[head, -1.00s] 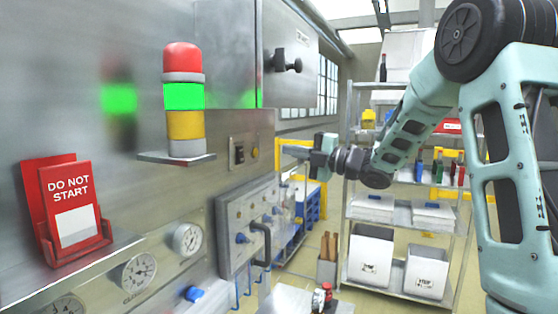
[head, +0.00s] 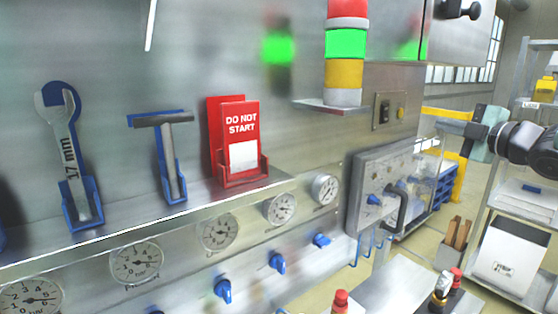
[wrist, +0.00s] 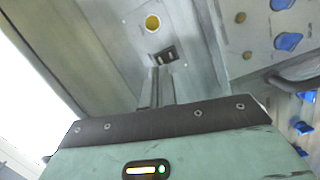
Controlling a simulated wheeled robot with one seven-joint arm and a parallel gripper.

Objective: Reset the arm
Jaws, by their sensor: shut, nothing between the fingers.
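My gripper (head: 428,122) shows at the right of the head view, with its pale green body and grey fingers pointing left toward the steel machine panel. In the wrist view its fingers (wrist: 157,88) are together with nothing between them. They point toward the panel area with a black switch (wrist: 166,54) and a yellow round button (wrist: 152,22). The same switch (head: 385,111) and button (head: 401,113) show in the head view, left of the gripper. I cannot tell the exact gap between fingertips and panel. Most of my arm is outside the head view.
The machine carries a signal tower (head: 346,45) lit green, a red DO NOT START sign (head: 239,125), a 17 mm wrench (head: 66,150), a T-handled tool (head: 172,160), gauges and blue valves. Shelving (head: 515,215) stands at right.

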